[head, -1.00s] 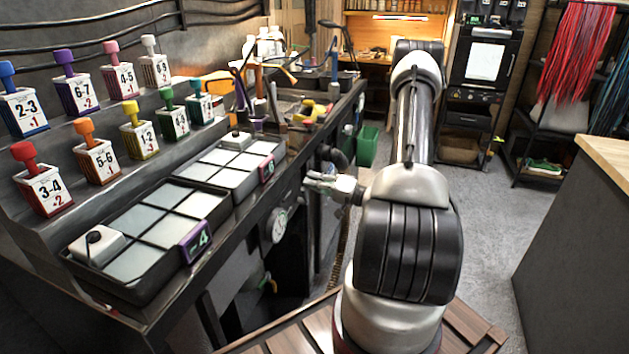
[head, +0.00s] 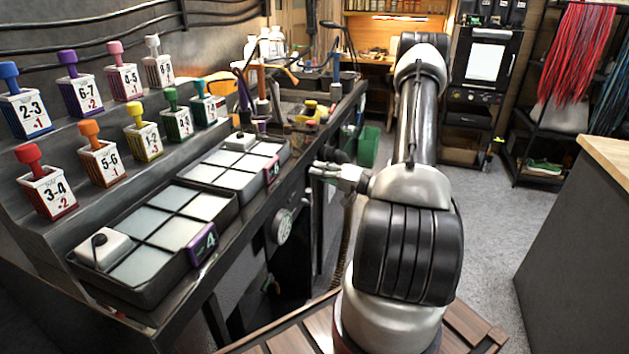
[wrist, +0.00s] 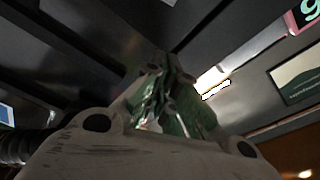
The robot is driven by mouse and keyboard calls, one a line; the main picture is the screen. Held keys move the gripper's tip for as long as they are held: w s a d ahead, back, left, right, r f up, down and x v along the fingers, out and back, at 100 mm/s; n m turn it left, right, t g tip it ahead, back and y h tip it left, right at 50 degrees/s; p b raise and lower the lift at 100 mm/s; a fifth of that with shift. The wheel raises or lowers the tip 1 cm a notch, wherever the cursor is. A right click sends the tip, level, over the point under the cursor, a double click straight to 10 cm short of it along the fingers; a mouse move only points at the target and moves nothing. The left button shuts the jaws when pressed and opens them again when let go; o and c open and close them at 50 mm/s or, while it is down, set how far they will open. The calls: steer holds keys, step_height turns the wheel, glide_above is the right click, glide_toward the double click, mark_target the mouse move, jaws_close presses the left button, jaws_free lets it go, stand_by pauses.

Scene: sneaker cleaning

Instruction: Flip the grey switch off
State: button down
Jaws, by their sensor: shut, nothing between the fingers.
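I cannot pick out a grey switch for certain in either view. My gripper (head: 320,171) is shut and empty in the head view, beside the front face of the dark bench (head: 229,240), left of my arm. In the wrist view my gripper (wrist: 163,62) has its fingers together, pointing up at dark panels, with nothing visible between them. Whether it touches a panel I cannot tell. A small bright strip (wrist: 213,80) lies just right of the fingertips in the wrist view. A pink-framed sign (wrist: 305,16) shows at the upper right.
Two trays of pale tiles lie on the bench, each with a white box, the nearer one (head: 99,249) bearing a black knob. A round dial (head: 282,227) sits on the bench front. A green bin (head: 368,147) stands beyond. Grey floor is open at right.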

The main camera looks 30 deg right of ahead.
steer(key=v, duration=1)
steer(key=shift+f, duration=0.1)
